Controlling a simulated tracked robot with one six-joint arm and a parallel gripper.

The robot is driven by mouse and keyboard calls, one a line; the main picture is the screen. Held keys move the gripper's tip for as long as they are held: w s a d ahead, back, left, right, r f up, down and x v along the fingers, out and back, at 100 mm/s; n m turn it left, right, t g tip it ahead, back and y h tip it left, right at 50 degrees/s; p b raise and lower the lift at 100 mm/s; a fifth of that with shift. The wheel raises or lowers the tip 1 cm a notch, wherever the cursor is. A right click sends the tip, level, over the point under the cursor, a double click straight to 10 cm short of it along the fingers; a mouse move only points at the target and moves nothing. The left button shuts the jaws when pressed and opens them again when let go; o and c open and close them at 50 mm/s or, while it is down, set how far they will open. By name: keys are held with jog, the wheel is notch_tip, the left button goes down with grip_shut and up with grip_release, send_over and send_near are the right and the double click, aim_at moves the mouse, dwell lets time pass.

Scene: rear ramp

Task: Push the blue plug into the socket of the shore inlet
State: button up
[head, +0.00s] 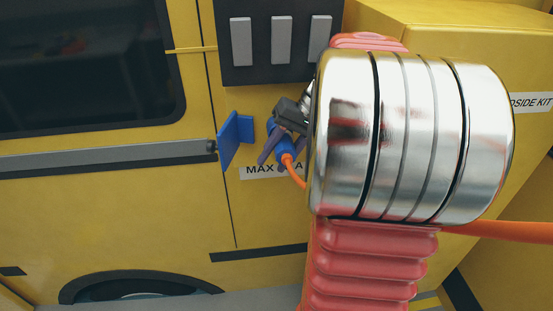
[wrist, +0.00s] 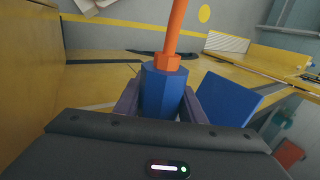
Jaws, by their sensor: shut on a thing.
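My gripper (head: 273,148) is shut on the blue plug (head: 285,146), close to the yellow vehicle side. In the wrist view the blue plug (wrist: 164,90) stands between the two purple fingers of my gripper (wrist: 160,103), with the orange cable (wrist: 173,35) coming out of its back end. The blue lid (head: 231,142) of the shore inlet stands open just left of the plug; it also shows in the wrist view (wrist: 226,98), right of the plug. The socket opening is not clearly visible, so I cannot tell whether the plug's front touches it.
The orange cable (head: 293,172) runs behind my arm and out to the right. A dark panel with grey bars (head: 281,42) is above the plug. A label (head: 262,171) is below it. A dark window (head: 80,65) and a grey rail (head: 110,157) are at left.

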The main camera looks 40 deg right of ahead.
jog(key=shift+w+d, duration=0.35)
jog(key=shift+w, duration=0.15)
jog(key=o, duration=1.4)
jog(key=shift+c, duration=0.2)
